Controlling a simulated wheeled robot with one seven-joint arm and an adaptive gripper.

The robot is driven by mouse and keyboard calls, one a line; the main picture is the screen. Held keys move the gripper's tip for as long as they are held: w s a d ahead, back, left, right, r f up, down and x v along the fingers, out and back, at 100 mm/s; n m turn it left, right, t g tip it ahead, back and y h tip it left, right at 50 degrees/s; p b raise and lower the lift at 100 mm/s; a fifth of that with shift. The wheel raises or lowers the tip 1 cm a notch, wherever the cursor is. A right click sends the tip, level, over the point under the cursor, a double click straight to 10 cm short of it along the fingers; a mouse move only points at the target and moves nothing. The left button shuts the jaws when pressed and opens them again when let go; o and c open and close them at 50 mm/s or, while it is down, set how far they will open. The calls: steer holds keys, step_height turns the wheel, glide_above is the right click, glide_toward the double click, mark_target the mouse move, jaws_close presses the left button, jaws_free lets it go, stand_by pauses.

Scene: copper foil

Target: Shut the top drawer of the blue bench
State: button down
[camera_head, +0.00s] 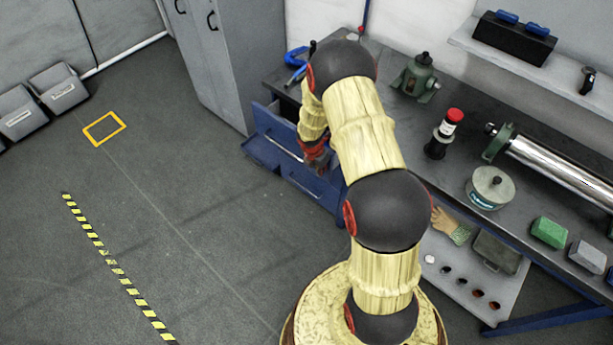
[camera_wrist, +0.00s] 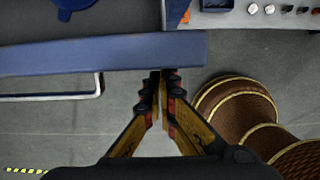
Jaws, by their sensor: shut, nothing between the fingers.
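The blue bench (camera_head: 340,208) has a blue top drawer (camera_head: 262,150) at its left end, standing out from the bench with a pale bar handle on its front. In the wrist view the drawer's blue front (camera_wrist: 90,54) runs across the upper left, with its handle (camera_wrist: 98,86) below it. My gripper (camera_head: 318,160) is at the right part of the drawer, partly hidden by my arm. In the wrist view my gripper (camera_wrist: 163,76) is shut and empty, its tips at the right end of the drawer front; I cannot tell whether they touch.
The benchtop holds a green jack (camera_head: 416,78), a red-capped bottle (camera_head: 444,134), a round tin (camera_head: 490,188) and a long metal roller (camera_head: 560,165). A grey cabinet (camera_head: 215,60) stands behind the drawer.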

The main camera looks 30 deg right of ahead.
steer(key=d+p, duration=0.1)
steer(key=d, duration=0.1)
steer(key=w+d+p, duration=0.1)
steer(key=d, duration=0.2)
steer(key=w+d+p, duration=0.1)
steer(key=d+p, duration=0.1)
steer(key=shift+w+d, duration=0.2)
steer(key=shift+a, duration=0.1)
